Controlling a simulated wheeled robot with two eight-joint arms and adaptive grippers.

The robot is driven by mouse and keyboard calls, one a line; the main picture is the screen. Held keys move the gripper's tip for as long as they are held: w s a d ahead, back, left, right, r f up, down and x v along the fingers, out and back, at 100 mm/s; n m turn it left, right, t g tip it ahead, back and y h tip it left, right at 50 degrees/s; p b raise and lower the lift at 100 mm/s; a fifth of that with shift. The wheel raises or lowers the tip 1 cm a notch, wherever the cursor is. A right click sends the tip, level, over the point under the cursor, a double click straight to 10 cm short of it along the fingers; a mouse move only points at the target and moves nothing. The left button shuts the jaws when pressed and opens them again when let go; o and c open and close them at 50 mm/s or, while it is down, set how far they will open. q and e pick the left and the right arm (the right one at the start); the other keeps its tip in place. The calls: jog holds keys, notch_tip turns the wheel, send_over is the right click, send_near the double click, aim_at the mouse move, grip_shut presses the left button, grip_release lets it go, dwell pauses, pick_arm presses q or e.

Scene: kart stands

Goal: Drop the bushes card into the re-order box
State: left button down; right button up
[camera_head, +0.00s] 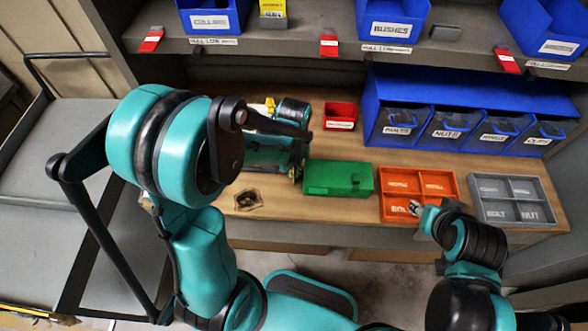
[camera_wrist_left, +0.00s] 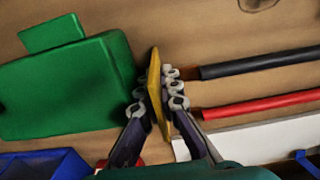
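A thin yellow card (camera_wrist_left: 154,85) stands edge-on between the fingers of my left gripper (camera_wrist_left: 156,100) in the left wrist view; its lettering is not visible. The fingers are closed against both faces. In the head view my left gripper (camera_head: 297,171) is over the bench, just left of the green box, largely hidden by its wrist. A small red box (camera_head: 339,116) with a white label, probably the re-order box, stands behind it at the bench's back. My right gripper (camera_head: 424,212) is at the orange tray's front; its opening is unclear. The blue BUSHES bin (camera_head: 395,14) is on the shelf above.
The green box (camera_head: 338,177) is beside my left gripper; it also shows in the wrist view (camera_wrist_left: 70,85). An orange tray (camera_head: 381,190) and grey tray (camera_head: 550,199) are to its right. Blue bins (camera_head: 455,95) stand behind. Black and red rods (camera_wrist_left: 255,65) lie near the fingers.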

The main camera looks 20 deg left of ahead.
pick_arm(q)
jog(key=c, duration=2)
grip_release()
jog(key=shift+f, duration=0.15)
